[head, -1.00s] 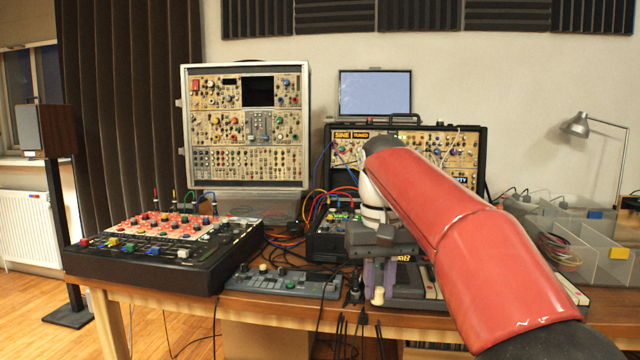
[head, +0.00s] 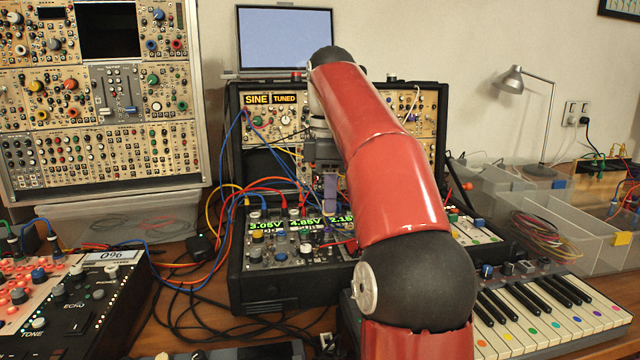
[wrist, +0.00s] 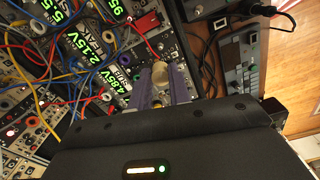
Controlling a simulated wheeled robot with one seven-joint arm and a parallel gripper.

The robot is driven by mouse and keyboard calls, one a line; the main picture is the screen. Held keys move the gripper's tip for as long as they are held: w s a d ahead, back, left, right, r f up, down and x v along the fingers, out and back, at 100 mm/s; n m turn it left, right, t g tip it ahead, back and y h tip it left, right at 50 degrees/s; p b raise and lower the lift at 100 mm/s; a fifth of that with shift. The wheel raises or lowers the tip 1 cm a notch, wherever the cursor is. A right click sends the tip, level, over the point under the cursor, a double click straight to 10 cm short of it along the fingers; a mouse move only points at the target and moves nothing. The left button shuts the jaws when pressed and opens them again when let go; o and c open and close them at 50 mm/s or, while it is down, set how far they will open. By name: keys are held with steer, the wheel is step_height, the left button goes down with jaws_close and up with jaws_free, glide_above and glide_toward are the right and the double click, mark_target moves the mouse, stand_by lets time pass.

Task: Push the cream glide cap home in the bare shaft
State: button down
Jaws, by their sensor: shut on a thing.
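My gripper (wrist: 163,86) shows in the wrist view with its two purple fingers shut on the cream glide cap (wrist: 160,74). In the head view my gripper (head: 329,192) hangs over the back right part of the small black synth case (head: 262,291), in front of the taller case. The cap cannot be made out in the head view. The small case has lit green voltage readouts, knobs and patch cables, and its panels also show in the wrist view beyond the fingers. I cannot pick out the bare shaft in either view.
Red and blue patch cables (head: 226,215) arch over the left of the small case. A taller synth case (head: 437,100) stands behind. A keyboard (head: 535,310) lies at the front right, beside clear bins (head: 590,250). My arm covers part of the small case.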

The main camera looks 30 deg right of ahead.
steer(key=shift+f+b, duration=0.3)
steer(key=shift+f, duration=1.6)
steer(key=shift+s+d+f+b, duration=0.15)
steer(key=shift+f+b, duration=0.45)
steer(key=shift+f, duration=0.3)
steer(key=shift+p, duration=0.8)
steer(key=shift+f+b, duration=0.95)
steer(key=shift+f, duration=0.35)
steer(key=c, duration=1.2)
jaws_free()
steer(key=shift+c, duration=0.2)
steer(key=shift+r, duration=0.15)
